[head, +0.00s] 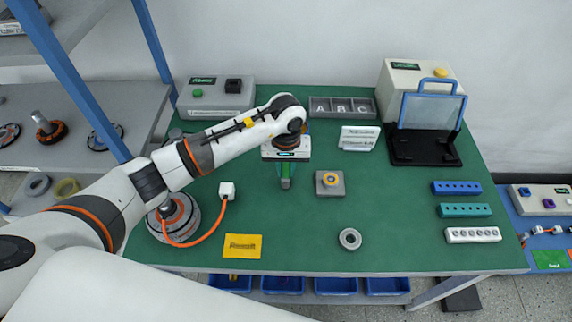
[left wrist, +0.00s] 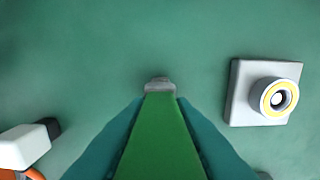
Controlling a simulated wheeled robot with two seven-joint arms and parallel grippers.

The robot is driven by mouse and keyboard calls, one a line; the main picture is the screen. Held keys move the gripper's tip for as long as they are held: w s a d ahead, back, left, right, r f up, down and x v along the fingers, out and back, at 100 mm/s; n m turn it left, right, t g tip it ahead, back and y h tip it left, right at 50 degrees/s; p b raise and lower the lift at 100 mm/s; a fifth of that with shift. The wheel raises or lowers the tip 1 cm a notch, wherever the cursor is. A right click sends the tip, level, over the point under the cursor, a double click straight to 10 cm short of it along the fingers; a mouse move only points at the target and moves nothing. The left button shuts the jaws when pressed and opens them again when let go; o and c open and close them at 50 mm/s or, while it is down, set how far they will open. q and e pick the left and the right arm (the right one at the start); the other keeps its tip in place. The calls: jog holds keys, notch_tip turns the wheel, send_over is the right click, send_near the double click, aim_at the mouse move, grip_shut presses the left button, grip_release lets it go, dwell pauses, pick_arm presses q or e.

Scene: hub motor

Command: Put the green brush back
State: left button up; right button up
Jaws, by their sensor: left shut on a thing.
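The green brush (head: 286,180) is a green bar pointing down from my left gripper (head: 286,174) in the head view. In the left wrist view the brush (left wrist: 160,140) runs up the middle between the two teal fingers, with a grey tip at its far end. My left gripper is shut on it, over the green tabletop (head: 300,218). I cannot tell whether the brush touches the table. The gripper body hides part of the brush. My right gripper is not in view.
A grey block with a yellow-ringed knob (head: 330,183) sits right of the brush. A hub motor (head: 176,219) with an orange cable and white connector (head: 227,190) is left. A grey A-B-C tray (head: 318,107) stands behind.

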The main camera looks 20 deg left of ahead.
pick_arm(q)
jog(key=shift+f+b, duration=0.2)
jog(key=shift+b, duration=0.1)
jog(key=o, duration=0.9)
jog(key=shift+r, duration=0.1)
jog(key=shift+r, duration=0.15)
notch_tip(320, 180, up, 12)
jog(key=shift+b, duration=1.25)
